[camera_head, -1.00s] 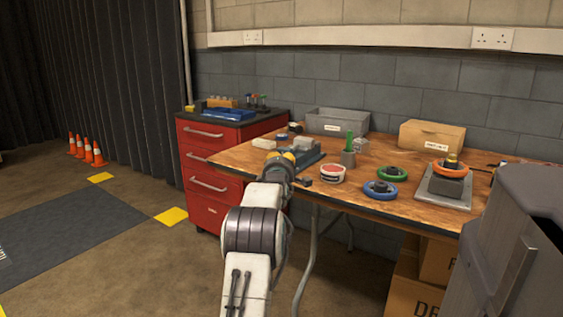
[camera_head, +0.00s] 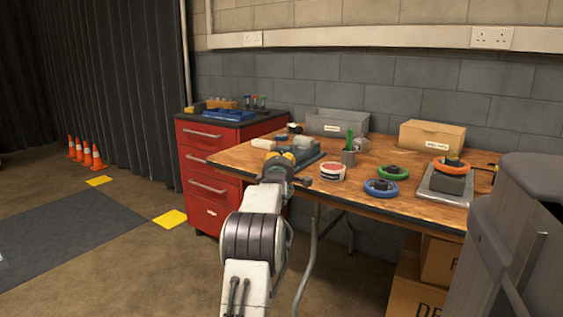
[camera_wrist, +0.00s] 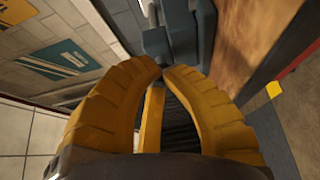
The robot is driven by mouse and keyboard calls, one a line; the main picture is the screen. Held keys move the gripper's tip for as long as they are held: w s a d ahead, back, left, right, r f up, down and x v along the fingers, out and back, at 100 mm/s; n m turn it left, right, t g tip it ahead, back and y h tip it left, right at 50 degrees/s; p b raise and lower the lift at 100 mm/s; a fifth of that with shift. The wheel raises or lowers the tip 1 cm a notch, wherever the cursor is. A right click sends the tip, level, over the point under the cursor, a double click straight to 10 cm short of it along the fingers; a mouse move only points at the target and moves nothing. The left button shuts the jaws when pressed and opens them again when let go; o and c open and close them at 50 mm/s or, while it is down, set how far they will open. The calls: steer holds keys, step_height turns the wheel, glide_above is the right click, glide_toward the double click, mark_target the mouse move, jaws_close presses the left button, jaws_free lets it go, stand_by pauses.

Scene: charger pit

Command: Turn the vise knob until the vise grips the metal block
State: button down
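The blue-grey vise (camera_head: 309,160) lies at the left front part of the wooden workbench, partly behind my gripper. A pale grey block (camera_head: 305,143), possibly the metal block, shows at its top; I cannot tell if the jaws touch it. My gripper (camera_head: 287,157) is at the vise's near left side. In the wrist view, the yellow fingers of my gripper (camera_wrist: 162,70) curve inward with their tips close together, just before blue-grey vise parts (camera_wrist: 182,38). The knob is not clearly seen, and I cannot tell whether the fingers hold it.
The workbench (camera_head: 235,160) also carries a red-and-white tin (camera_head: 333,172), a blue ring (camera_head: 381,189), a green ring (camera_head: 393,172) and an orange ring (camera_head: 450,165). A red drawer cabinet (camera_head: 207,183) stands at its left. A large grey shape (camera_head: 520,230) fills the right foreground.

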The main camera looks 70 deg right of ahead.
steer(key=shift+f+b, duration=0.5)
steer(key=shift+b, duration=0.1)
steer(key=shift+f, duration=0.2)
steer(key=shift+s+f, duration=0.1)
steer(key=shift+s, duration=0.15)
stand_by(0.8)
steer(key=shift+a, duration=0.1)
